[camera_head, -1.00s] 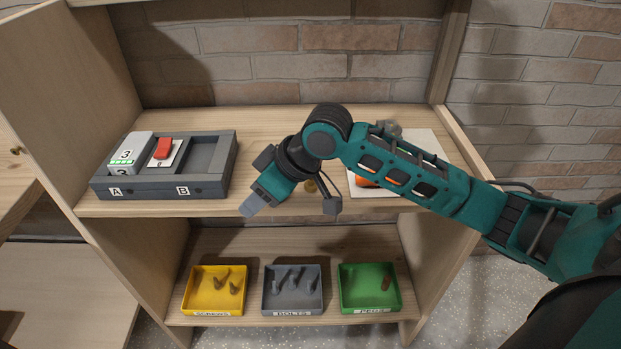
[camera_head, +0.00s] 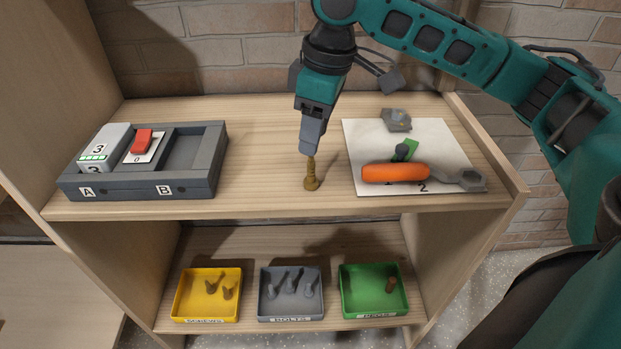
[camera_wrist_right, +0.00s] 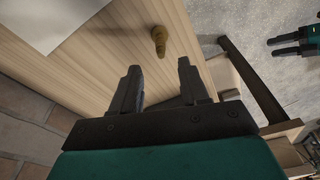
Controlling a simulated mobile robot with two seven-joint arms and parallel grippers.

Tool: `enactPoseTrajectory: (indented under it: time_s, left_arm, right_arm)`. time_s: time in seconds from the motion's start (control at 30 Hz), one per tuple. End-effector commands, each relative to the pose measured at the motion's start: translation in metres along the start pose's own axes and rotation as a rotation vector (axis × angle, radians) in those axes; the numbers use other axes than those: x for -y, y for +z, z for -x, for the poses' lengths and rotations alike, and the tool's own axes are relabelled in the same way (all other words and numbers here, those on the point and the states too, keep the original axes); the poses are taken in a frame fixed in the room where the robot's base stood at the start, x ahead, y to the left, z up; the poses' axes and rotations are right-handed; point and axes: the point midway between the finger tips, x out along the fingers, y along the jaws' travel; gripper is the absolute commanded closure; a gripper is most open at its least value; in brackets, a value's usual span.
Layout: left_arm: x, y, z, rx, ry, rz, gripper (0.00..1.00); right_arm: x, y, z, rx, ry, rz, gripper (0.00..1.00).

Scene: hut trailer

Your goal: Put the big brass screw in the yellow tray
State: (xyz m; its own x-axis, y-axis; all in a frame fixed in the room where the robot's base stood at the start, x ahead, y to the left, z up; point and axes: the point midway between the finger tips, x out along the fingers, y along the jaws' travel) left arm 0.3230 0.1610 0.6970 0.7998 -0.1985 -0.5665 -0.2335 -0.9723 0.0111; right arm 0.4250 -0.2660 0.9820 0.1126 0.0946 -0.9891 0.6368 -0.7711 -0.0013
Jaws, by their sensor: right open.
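The big brass screw (camera_head: 311,176) stands upright on the upper shelf, left of the white sheet. It also shows in the right wrist view (camera_wrist_right: 158,40), beyond the fingertips and roughly between their lines. My right gripper (camera_head: 310,150) points down at the screw's top in the head view; in the wrist view its two fingers (camera_wrist_right: 158,66) are apart with nothing between them. The yellow tray (camera_head: 207,296) is at the left on the lower shelf and holds small screws. My left gripper is not in the head view; a dark gripper (camera_wrist_right: 295,42) shows at the wrist view's right edge.
A grey tray (camera_head: 291,314) and a green tray (camera_head: 374,312) stand right of the yellow one. A grey holder (camera_head: 198,188) with marked blocks is on the upper shelf's left. An orange-handled tool (camera_head: 396,173) lies on the white sheet (camera_head: 363,137) at right.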

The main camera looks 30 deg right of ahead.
Motion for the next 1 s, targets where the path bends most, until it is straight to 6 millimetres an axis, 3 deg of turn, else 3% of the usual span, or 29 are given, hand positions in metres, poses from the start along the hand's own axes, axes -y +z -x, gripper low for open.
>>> enactPoseTrajectory:
  time_s: [0.1,0.37,0.63,0.9,1.0]
  left_arm:
    - [-0.003,0.001,-0.003,-0.003,0.007,0.000,0.42]
    - [-0.006,-0.001,-0.006,-0.010,0.016,-0.001,0.42]
    - [-0.009,0.005,-0.013,-0.008,0.026,0.001,0.42]
    - [-0.009,-0.006,-0.012,-0.024,0.027,-0.001,0.42]
    - [-0.009,-0.006,-0.012,-0.024,0.027,-0.001,0.42]
  right_arm:
    - [0.000,0.000,-0.018,0.000,0.001,-0.001,0.56]
    - [0.001,0.002,-0.035,0.000,0.001,0.000,0.56]
    - [0.003,0.005,-0.073,-0.001,0.001,0.000,0.56]
    - [0.003,0.004,-0.075,-0.002,0.002,0.001,0.56]
    - [0.003,0.004,-0.075,-0.002,0.002,0.001,0.66]
